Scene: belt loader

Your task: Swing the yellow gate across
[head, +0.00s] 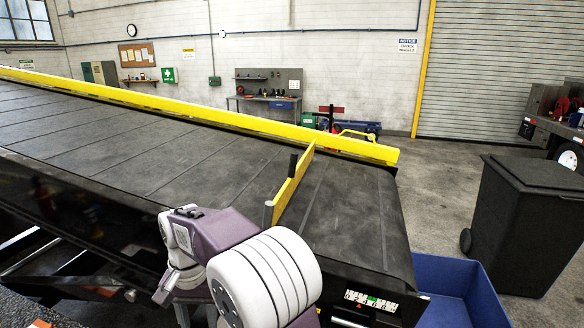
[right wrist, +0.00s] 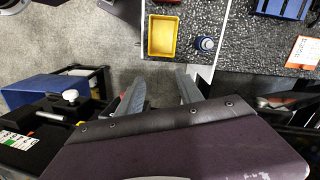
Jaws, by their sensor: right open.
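The yellow gate (head: 293,187) is a flat yellow bar standing on edge on the dark belt (head: 160,150) near its lower right end. It reaches from a grey post (head: 268,214) at the near side toward the long yellow rail (head: 240,122) at the far side, across part of the belt. A black upright handle (head: 292,165) stands at the gate. One of my arms covers the near belt edge in front of the gate. My right gripper (right wrist: 161,76) is open and empty in the right wrist view; the gate does not show there. My left gripper is not in view.
A black wheeled bin (head: 525,225) and a blue container (head: 465,292) stand right of the belt end. A small control panel (head: 370,300) sits below it. The right wrist view shows a yellow tray (right wrist: 164,37), a blue-capped bottle (right wrist: 204,44) and an orange-marked card (right wrist: 304,52) on speckled surfaces.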

